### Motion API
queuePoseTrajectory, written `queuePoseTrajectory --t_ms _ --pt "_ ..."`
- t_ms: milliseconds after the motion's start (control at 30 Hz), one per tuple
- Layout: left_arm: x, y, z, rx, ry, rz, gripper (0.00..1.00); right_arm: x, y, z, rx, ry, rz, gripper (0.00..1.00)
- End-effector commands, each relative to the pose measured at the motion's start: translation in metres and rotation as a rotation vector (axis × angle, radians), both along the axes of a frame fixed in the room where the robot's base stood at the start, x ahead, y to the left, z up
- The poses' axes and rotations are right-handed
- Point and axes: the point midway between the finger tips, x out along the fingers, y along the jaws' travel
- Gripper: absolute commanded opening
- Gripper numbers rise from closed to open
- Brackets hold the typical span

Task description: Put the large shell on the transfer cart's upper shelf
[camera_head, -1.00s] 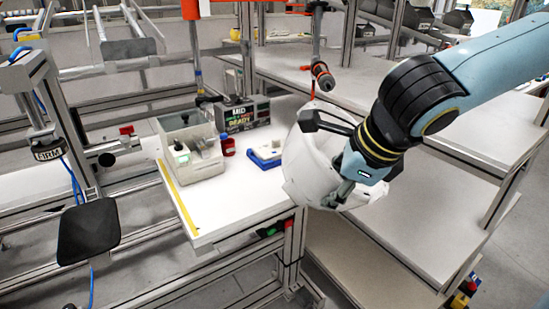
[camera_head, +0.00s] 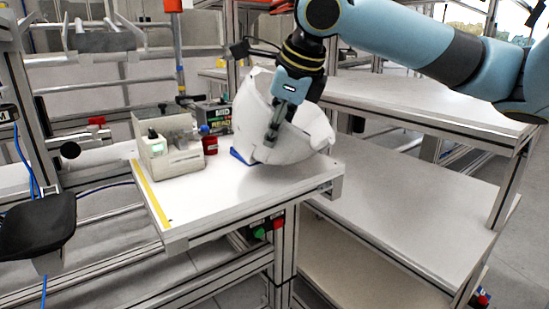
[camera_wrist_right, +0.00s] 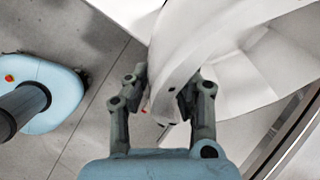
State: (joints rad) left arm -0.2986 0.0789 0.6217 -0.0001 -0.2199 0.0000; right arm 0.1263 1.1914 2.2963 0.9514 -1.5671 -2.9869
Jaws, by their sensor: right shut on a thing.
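The large white shell (camera_head: 250,122) hangs tilted in front of the right end of the workbench, in the middle of the head view. My right gripper (camera_head: 273,131) is shut on its rim. In the wrist view the right gripper's two fingers (camera_wrist_right: 163,97) pinch the shell's curved edge (camera_wrist_right: 182,45). I cannot tell whether the shell's underside touches the bench. A white tiered unit, apparently the transfer cart, stands at the right, with an upper shelf (camera_head: 420,107) whose visible part is bare. My left gripper is not in view.
A lower shelf (camera_head: 400,200) is bare. A black pad (camera_head: 38,228) stands at left.

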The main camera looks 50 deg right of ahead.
Motion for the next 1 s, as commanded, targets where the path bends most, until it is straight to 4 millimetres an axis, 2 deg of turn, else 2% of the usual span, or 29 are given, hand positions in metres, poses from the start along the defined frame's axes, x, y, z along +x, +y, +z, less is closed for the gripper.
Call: queuePoseTrajectory --t_ms 267,467,500,667,1000 --pt "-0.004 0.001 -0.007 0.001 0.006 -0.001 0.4 0.0 0.0 -0.033 0.001 0.003 0.0 0.0" --pt "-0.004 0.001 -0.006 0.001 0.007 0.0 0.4 0.0 0.0 -0.034 -0.001 0.0 0.0 0.0" --pt "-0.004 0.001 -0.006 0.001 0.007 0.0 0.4 0.0 0.0 -0.035 0.0 0.001 0.0 0.25" --pt "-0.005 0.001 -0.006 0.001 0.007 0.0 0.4 0.0 0.0 -0.035 0.0 0.001 0.0 0.46" --pt "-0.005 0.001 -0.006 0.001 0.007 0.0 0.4 0.0 0.0 -0.034 -0.001 0.0 0.0 0.46"
